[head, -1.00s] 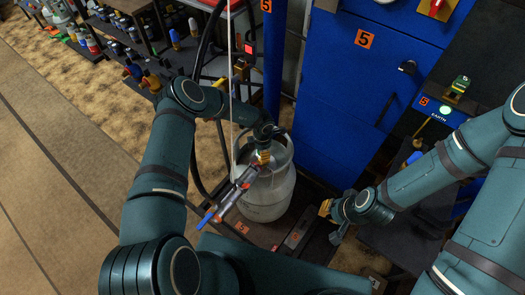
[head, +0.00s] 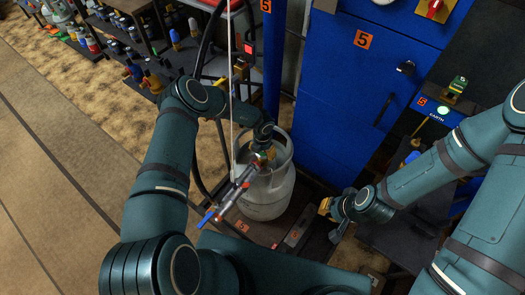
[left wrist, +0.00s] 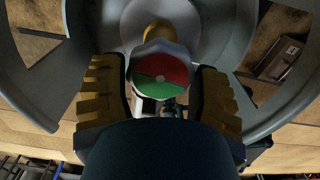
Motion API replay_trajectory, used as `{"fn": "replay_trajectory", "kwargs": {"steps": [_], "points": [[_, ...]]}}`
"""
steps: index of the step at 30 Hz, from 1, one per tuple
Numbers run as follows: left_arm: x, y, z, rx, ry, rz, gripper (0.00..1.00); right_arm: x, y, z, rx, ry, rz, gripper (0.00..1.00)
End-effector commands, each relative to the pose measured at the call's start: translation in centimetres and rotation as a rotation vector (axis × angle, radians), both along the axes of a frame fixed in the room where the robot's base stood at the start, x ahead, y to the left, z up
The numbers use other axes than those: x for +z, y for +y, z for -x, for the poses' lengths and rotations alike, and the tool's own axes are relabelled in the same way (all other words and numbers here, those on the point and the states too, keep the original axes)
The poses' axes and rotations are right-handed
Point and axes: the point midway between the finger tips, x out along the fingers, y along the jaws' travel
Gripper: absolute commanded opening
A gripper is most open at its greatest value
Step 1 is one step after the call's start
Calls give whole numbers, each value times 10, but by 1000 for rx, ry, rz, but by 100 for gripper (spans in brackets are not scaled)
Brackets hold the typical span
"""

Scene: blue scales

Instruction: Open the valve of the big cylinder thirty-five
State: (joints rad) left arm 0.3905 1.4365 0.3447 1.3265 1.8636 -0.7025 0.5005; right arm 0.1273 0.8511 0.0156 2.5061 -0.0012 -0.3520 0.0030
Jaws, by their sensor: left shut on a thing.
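The big grey cylinder (head: 266,205) stands upright on a dark platform, with a round collar around its top. Its valve knob (left wrist: 160,72), with a red and green disc face, shows in the left wrist view inside the collar. My left gripper (head: 260,158) reaches into the collar from above. Its yellow-padded fingers also show in the left wrist view (left wrist: 160,97), one on each side of the knob, shut on it. My right gripper (head: 332,220) is apart from the cylinder, to its right, with its fingers spread and nothing visible between them. No number thirty-five is readable on the cylinder.
A grey tool with orange bands and a blue tip (head: 232,193) hangs on a white line in front of the cylinder. Blue cabinets (head: 340,110) marked 5 stand behind. A shelf of bottles and tools (head: 150,60) is at the back left. The floor at left is clear.

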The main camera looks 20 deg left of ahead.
Motion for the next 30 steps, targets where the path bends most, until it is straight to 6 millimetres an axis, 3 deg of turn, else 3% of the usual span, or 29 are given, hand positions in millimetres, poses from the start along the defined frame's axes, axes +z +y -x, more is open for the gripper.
{"fn": "replay_trajectory", "kwargs": {"steps": [19, 20, 21, 22, 30], "points": [[0, 0, 0, 48, 0, 0, 29, 1, 0, 0, 0, 0, 0, 0], [0, 0, 0, 48, 0, 0, 78, 1, 0, 0, 0, 0, 0, 0], [0, 0, 0, 48, 0, 0, 92, 1, 0, 0, 0, 0, 0, 0], [0, 0, 0, 48, 0, 0, 100, 1, 0, 0, 0, 0, 0, 0], [0, 0, 0, 47, 0, 0, 100, 1, 0, 0, 0, 0, 0, 0]]}}
